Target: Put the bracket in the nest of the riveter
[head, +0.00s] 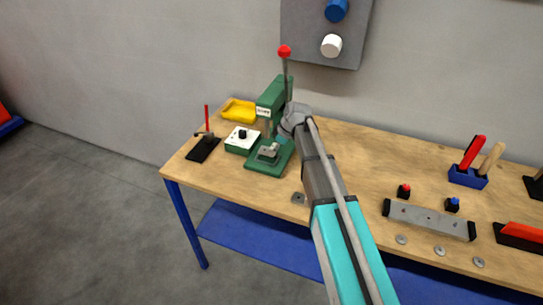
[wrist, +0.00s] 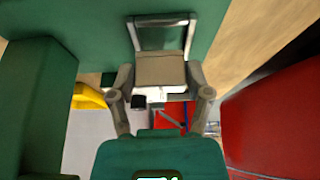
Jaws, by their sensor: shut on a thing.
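The green riveter (head: 272,98) stands on the bench in the head view, with its lever and red knob upright. In the wrist view my gripper (wrist: 161,60) is shut on a grey-brown metal piece, the bracket (wrist: 160,69), with a finger at each side. The green riveter base (wrist: 90,20) lies close behind it, and a pale metal frame shows at the fingertips. A small grey metal part shows at the base in the head view. I cannot tell whether the bracket touches the nest.
A white control box (head: 241,137) and yellow tray (head: 239,111) stand left of the riveter. A black stand (head: 203,149) is at the far left. A grey bar fixture (head: 430,219) and blue tool holder (head: 467,178) are to the right. The bench middle is fairly clear.

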